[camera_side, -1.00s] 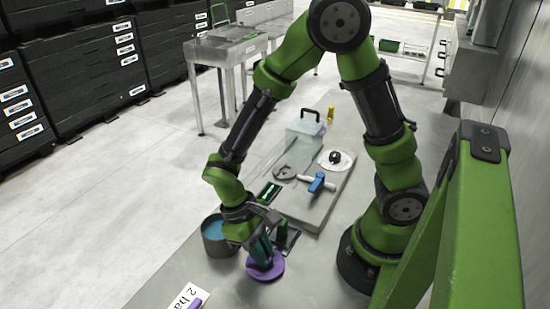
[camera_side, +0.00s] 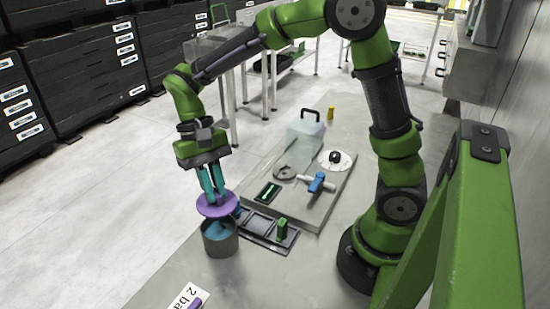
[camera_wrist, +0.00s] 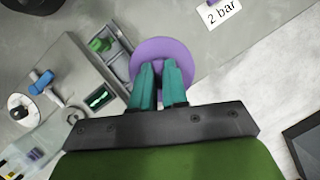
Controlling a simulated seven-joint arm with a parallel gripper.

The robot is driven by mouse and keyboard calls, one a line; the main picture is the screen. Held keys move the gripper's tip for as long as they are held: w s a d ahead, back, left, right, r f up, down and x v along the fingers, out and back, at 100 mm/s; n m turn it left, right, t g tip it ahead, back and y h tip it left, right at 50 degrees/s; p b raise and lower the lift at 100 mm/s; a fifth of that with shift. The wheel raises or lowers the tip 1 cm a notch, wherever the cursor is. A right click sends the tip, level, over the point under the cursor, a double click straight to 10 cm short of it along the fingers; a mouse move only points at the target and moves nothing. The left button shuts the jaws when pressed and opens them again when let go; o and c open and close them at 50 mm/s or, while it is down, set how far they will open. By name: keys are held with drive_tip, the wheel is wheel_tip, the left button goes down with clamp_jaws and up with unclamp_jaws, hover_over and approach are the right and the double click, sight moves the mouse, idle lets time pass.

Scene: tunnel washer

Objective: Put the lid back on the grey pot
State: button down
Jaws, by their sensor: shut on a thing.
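A purple round lid (camera_side: 216,207) is held by my gripper (camera_side: 213,193), whose teal fingers are shut on its top. The lid hangs just above the grey pot (camera_side: 220,243), with a gap through which blue contents show. The lid looks slightly tilted in the side view. In the wrist view the lid (camera_wrist: 161,60) lies under the fingers (camera_wrist: 161,85) and the pot is hidden beneath it.
A grey tray (camera_side: 262,224) with compartments and a green block (camera_side: 281,229) sits right of the pot. Behind it is a raised plate with a blue-handled valve (camera_side: 317,182) and a clear container (camera_side: 305,130). A "2 bar" card (camera_side: 186,297) lies at the front.

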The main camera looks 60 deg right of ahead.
drive_tip(key=shift+w+a+r+m, duration=0.15)
drive_tip(key=shift+w+r+m, duration=0.15)
drive_tip(key=shift+s+f, duration=0.1)
drive_tip(key=shift+f, duration=3.05)
drive_tip(key=shift+f, duration=0.15)
drive_tip(key=c, duration=0.6)
unclamp_jaws()
drive_tip(key=shift+r, duration=3.5)
